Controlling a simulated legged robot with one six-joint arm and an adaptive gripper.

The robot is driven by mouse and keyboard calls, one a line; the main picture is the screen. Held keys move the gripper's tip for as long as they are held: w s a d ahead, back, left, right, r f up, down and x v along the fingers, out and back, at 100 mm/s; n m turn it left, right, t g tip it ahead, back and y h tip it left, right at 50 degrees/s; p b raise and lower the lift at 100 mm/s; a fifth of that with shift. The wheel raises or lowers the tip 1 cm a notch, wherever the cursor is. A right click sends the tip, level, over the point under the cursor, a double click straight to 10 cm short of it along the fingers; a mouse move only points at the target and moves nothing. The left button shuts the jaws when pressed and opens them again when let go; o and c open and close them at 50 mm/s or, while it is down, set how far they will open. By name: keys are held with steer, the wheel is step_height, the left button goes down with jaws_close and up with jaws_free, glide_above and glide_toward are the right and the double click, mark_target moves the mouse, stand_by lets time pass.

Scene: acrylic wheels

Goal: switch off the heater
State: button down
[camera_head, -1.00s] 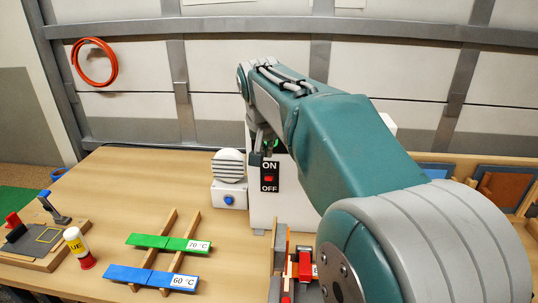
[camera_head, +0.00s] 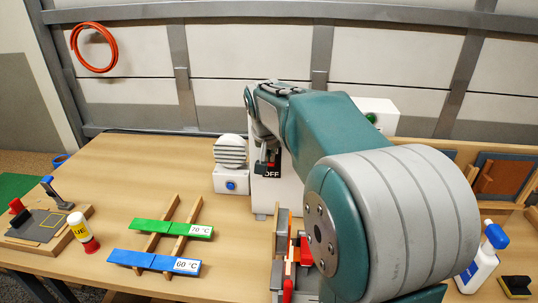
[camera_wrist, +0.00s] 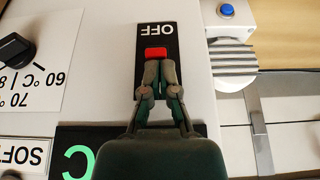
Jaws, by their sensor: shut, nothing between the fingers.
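The heater is a white box (camera_head: 285,200) at the back of the table, partly hidden by my arm. On its front is a black switch plate (camera_wrist: 172,40), with the word OFF upside down in the wrist view; OFF also shows in the head view. The red switch (camera_wrist: 156,53) sits on this plate, just beyond my fingertips. My gripper (camera_wrist: 160,64) is shut and empty, its fingertips at the switch edge on the side away from OFF. They appear to touch it or nearly so. The ON word is hidden behind my gripper.
A speaker-like grey part (camera_head: 230,150) and a blue button (camera_head: 230,185) stand left of the heater. A dial (camera_wrist: 15,50) with temperature marks is on the heater. Green (camera_head: 172,228) and blue (camera_head: 155,261) bars lie in front.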

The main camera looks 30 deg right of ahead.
steer(key=shift+s+d+f+t, duration=0.1)
steer(key=shift+d+t, duration=0.05)
steer(key=shift+t, duration=0.15)
steer(key=shift+s+f+h, duration=0.1)
steer(key=shift+h, duration=0.2)
steer(key=shift+s+a+f+t+h, duration=0.2)
steer(key=shift+t+h, duration=0.1)
steer(key=shift+t, duration=0.2)
steer(key=shift+s+a+f+t+h, duration=0.1)
steer(key=shift+f+t+h, duration=0.15)
steer(key=shift+t, duration=0.25)
steer(key=shift+s+a+f, duration=0.25)
steer(key=shift+f, duration=0.3)
steer(key=shift+r, duration=0.8)
